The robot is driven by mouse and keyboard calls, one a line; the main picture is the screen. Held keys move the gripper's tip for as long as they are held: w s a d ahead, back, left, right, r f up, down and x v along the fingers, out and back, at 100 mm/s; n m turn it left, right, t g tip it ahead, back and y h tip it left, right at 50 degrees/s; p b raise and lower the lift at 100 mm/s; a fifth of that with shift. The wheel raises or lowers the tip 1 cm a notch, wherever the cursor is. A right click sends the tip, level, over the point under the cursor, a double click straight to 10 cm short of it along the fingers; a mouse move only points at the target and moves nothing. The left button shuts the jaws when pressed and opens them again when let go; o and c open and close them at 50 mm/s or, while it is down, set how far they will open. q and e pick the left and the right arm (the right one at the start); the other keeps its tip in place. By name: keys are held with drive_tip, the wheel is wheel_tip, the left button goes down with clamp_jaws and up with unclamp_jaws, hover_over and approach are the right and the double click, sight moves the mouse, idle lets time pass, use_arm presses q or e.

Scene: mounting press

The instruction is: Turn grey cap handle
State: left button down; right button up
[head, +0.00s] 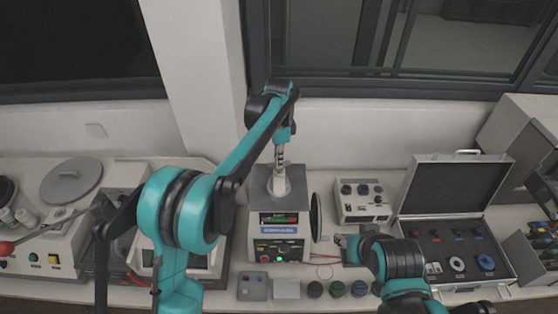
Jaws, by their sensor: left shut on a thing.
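The mounting press (283,228) stands on the bench at centre, with a display, buttons and a green light on its front. My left gripper (281,168) reaches down onto the top of the press from above. It is shut on the grey cap handle (281,186), which is small here and partly hidden by the fingers. My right gripper (343,241) is low, to the right of the press, and points left. Its fingers are too small to tell whether they are open, and I see nothing clear in them.
A dark round disc (316,217) stands at the press's right side. A grey control box (362,202) and an open case (455,215) with coloured parts are to the right. Several small round pots (337,289) line the front edge. A polishing machine (52,240) is at left.

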use_arm(q)
drive_tip(key=n+b, duration=0.1)
drive_tip(key=n, duration=0.2)
drive_tip(key=shift+n, duration=0.3)
drive_tip(key=n+b, duration=0.1)
drive_tip(key=n, duration=0.3)
drive_tip(key=shift+n, duration=0.3)
drive_tip(key=n+b, duration=0.1)
drive_tip(key=n, duration=0.8)
drive_tip(key=shift+r, duration=0.1)
drive_tip(key=n, duration=0.3)
drive_tip(key=shift+n+b, duration=0.3)
drive_tip(key=shift+b, duration=0.05)
drive_tip(key=n, duration=0.4)
drive_tip(key=shift+n, duration=0.3)
drive_tip(key=n, duration=0.4)
drive_tip(key=shift+n+b, duration=0.3)
drive_tip(key=shift+n, duration=1.8)
